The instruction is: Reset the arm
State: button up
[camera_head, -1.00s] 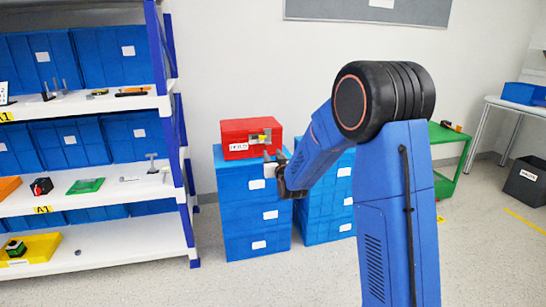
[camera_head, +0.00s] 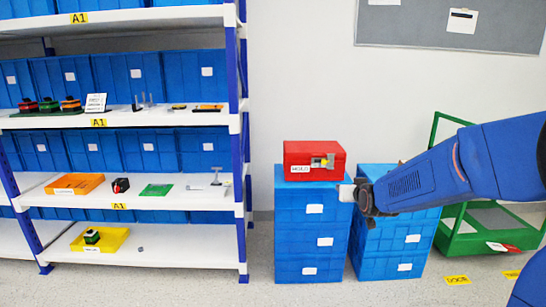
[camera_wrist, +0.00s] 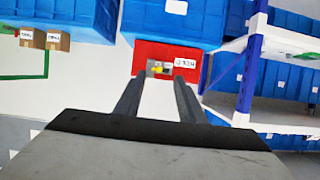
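My gripper (camera_head: 352,190) is in front of the blue drawer stacks, just below and right of the red box (camera_head: 315,160) in the head view. The red box sits on the left blue stack and bears a metal plate with a yellow rotary switch (camera_head: 327,162). In the wrist view my gripper (camera_wrist: 157,82) shows two dark fingers spread apart with nothing between them. The red box (camera_wrist: 148,53) appears upside down beyond the fingertips, with the switch (camera_wrist: 158,68) near its lower edge. The exact distance to the box cannot be told.
A white shelf rack (camera_head: 130,120) with blue bins and small items stands at left. The left blue drawer stack (camera_head: 300,240) and right blue drawer stack (camera_head: 395,240) stand against the wall. A green cart (camera_head: 480,225) stands at right. Some floor in front is clear.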

jog(key=s+f+g, duration=0.1)
jog(key=s+g, duration=0.2)
jog(key=s, duration=1.1)
jog(key=s+d+f+g, duration=0.1)
jog(key=s+f+g, duration=0.1)
jog(key=s, duration=1.3)
jog(key=s+d+f+g, duration=0.1)
jog(key=s+g, duration=0.2)
jog(key=s, duration=1.2)
jog(key=shift+s+d+f+g, duration=0.15)
jog(key=shift+s+f+g, duration=0.1)
jog(key=shift+f+g, duration=0.15)
